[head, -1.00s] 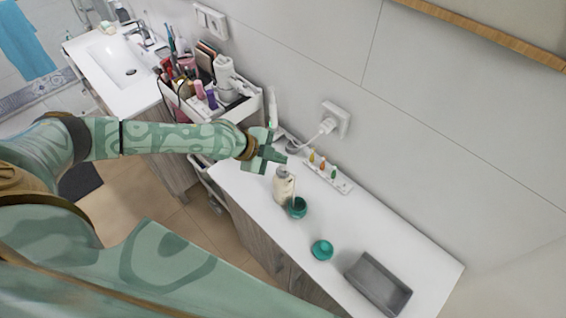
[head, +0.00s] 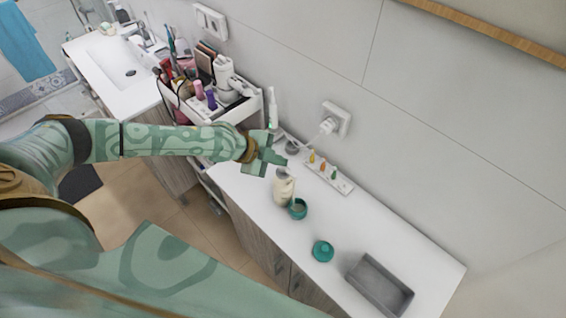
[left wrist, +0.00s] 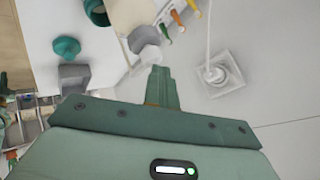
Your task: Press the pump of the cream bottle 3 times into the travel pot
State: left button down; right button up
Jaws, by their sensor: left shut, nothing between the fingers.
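The cream bottle (head: 284,190) stands upright on the white counter, cream-coloured with a greyish pump top. The open teal travel pot (head: 298,209) stands close beside it, to the lower right. Its contents are too small to make out. A teal lid (head: 323,251) lies apart, further to the lower right. My left gripper (head: 277,160) is shut and empty, with its fingers just above the bottle's pump; I cannot tell whether they touch it. In the left wrist view its closed fingers (left wrist: 161,85) point over the counter. My right gripper is not in view.
A grey tray (head: 381,286) lies at the right end of the counter. A white strip with small coloured bottles (head: 328,172) and a wall socket (head: 336,118) are behind the bottle. A full cosmetics cart (head: 215,100) stands to the left. The front counter is mostly clear.

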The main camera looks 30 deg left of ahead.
pick_arm(q)
jog(key=shift+r+p, duration=1.05)
jog(key=shift+r, duration=0.2)
notch_tip(320, 180, up, 5)
jog(key=p, duration=0.4)
dwell(2.1)
